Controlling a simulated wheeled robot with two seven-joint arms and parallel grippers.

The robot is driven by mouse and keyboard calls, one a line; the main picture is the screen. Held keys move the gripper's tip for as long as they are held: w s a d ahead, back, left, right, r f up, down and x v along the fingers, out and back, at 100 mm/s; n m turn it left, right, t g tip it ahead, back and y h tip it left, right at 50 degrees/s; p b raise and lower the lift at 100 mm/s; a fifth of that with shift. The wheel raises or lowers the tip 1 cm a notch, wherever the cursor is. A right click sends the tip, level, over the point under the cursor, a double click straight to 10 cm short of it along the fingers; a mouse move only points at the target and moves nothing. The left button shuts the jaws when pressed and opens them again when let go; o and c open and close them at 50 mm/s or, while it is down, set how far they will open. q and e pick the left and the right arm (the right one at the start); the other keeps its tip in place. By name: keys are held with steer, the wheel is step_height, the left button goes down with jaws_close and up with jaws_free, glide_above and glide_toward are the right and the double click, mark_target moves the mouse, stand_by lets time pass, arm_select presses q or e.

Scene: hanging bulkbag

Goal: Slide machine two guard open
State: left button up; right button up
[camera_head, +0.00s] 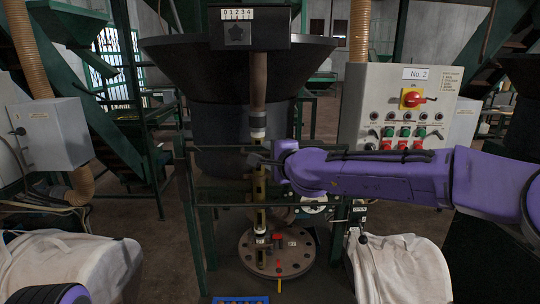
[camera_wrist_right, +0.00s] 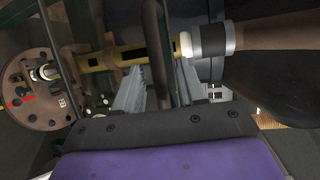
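Machine two stands in the middle of the head view, below a large dark hopper (camera_head: 185,50), with its "No. 2" control panel (camera_head: 400,105) at the right. A green frame (camera_head: 195,215) surrounds its front. I cannot clearly tell which part is the guard. A yellow upright tube (camera_head: 261,215) stands inside, above a round brown plate (camera_head: 300,258). My right gripper (camera_head: 260,161) reaches in from the right and overlaps the tube's upper part. My left gripper is out of view.
A grey box (camera_head: 55,133) with an orange hose is at the left. White bulk bags (camera_head: 75,263) lie at the lower left and lower right (camera_head: 400,270). Green steel posts and bars stand close around the machine. Bare floor shows beyond it at the left.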

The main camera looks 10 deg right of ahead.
steer(key=b+v, duration=0.3)
steer(key=v, duration=0.7)
steer(key=shift+s, duration=0.25)
steer(key=shift+r, duration=0.1)
steer(key=shift+w+d, duration=0.1)
steer(key=shift+d, duration=0.05)
